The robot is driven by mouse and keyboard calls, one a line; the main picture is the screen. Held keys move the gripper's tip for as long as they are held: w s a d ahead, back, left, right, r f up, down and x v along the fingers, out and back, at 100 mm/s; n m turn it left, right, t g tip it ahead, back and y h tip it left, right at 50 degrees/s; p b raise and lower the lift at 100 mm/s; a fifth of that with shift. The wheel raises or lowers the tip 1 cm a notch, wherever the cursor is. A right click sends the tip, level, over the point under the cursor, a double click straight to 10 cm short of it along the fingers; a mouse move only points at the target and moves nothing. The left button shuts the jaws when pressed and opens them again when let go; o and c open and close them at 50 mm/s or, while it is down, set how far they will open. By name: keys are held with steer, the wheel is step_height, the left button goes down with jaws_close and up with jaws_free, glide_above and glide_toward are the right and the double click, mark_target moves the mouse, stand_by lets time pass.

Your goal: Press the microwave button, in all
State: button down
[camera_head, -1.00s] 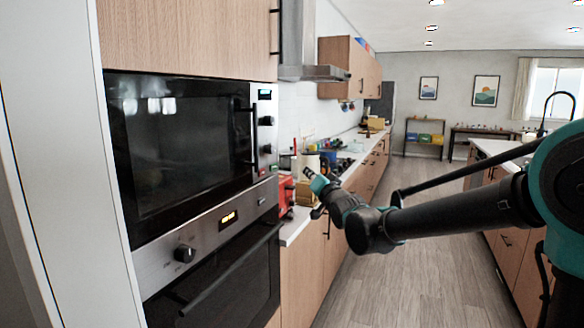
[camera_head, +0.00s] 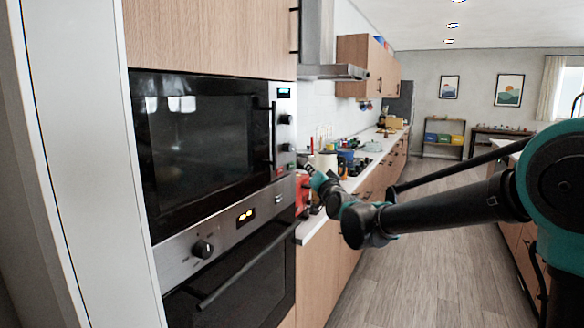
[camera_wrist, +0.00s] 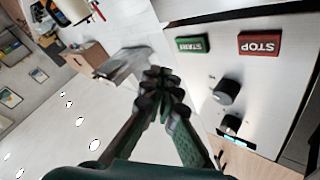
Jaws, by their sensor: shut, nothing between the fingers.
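The microwave (camera_head: 200,135) is built into the tall cabinet at the left of the head view, with its control strip on its right edge. In the wrist view its panel shows a green START button (camera_wrist: 193,44), a red STOP button (camera_wrist: 260,44), knobs (camera_wrist: 226,91) and a lit display. My gripper (camera_wrist: 160,80) is shut and empty. Its fingertips appear left of and below START in the wrist view; I see no contact with the button. In the head view my gripper (camera_head: 308,168) is small, near the lower end of the control strip.
An oven (camera_head: 235,260) with a knob and lit display sits under the microwave. A long counter (camera_head: 340,185) with a red appliance and several items runs behind my gripper. Open wooden floor (camera_head: 410,260) lies to the right.

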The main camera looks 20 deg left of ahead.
mark_target(295, 162)
steer(key=shift+w+a, duration=0.1)
steer(key=shift+a, duration=1.55)
steer(key=shift+a, duration=0.1)
steer(key=shift+a, duration=0.3)
